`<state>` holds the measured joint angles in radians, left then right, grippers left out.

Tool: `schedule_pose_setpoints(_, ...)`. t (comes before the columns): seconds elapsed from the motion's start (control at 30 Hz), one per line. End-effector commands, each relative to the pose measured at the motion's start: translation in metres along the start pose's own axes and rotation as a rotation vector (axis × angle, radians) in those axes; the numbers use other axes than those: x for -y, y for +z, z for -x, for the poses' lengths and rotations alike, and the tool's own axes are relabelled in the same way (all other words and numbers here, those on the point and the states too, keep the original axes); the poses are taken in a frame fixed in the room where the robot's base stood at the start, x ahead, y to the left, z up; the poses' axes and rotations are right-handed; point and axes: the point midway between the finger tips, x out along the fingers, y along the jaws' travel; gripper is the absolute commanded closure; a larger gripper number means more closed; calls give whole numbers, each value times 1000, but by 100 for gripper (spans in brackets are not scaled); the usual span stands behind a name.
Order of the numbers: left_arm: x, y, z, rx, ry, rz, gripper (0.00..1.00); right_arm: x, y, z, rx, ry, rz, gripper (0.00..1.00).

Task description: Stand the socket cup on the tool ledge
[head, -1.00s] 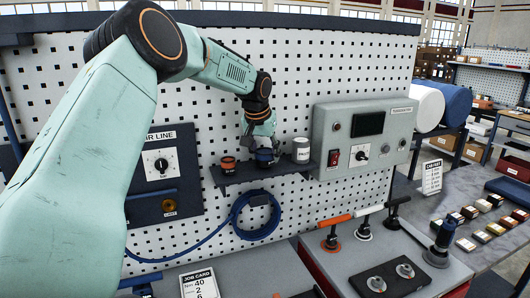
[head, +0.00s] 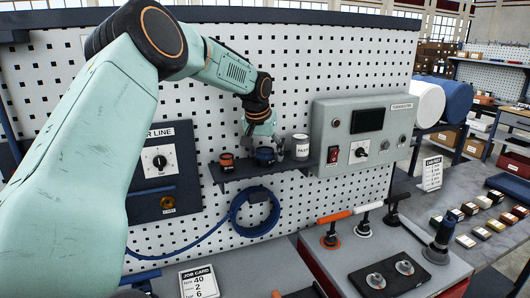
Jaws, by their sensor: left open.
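The tool ledge (head: 228,176) is a dark shelf on the white perforated panel. A small blue cup with a dark opening (head: 265,157), which looks like the socket cup, stands upright on it. An orange and dark cup (head: 227,162) stands to its left, and a white can marked PASTE (head: 301,148) to its right. My left gripper (head: 263,145) is open just above the blue cup, with its fingers spread about the rim. I cannot tell whether they touch it. My right gripper is not in view.
A grey control box (head: 366,135) juts out right of the ledge. A coiled blue hose (head: 256,212) hangs below it. An air line plate (head: 163,172) is to the left. Upright handled tools (head: 331,238) stand on the bench at right.

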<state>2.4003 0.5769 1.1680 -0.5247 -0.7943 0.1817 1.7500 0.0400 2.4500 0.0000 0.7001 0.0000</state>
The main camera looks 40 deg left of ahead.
Motion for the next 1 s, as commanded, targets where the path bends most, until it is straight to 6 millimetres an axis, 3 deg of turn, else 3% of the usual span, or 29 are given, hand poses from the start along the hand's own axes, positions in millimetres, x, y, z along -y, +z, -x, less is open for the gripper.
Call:
schedule_pose_setpoints(0.17, 0, -2, 8, -2, 1, 0, 29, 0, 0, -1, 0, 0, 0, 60)
schedule_pose_setpoints(0.27, -1, -2, 22, -4, 3, 1, 29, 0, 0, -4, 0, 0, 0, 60)
schedule_pose_setpoints(0.6, 0, -2, 91, -3, 2, 0, 29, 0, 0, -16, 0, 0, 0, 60)
schedule_pose_setpoints(0.8, 0, -2, 116, -2, 1, -1, 29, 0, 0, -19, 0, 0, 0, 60)
schedule_pose_setpoints(0.93, -3, 0, 119, 3, 1, -5, 29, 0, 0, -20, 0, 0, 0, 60)
schedule_pose_setpoints(1.0, -13, 6, 106, 13, 6, -26, 29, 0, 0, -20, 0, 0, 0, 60)
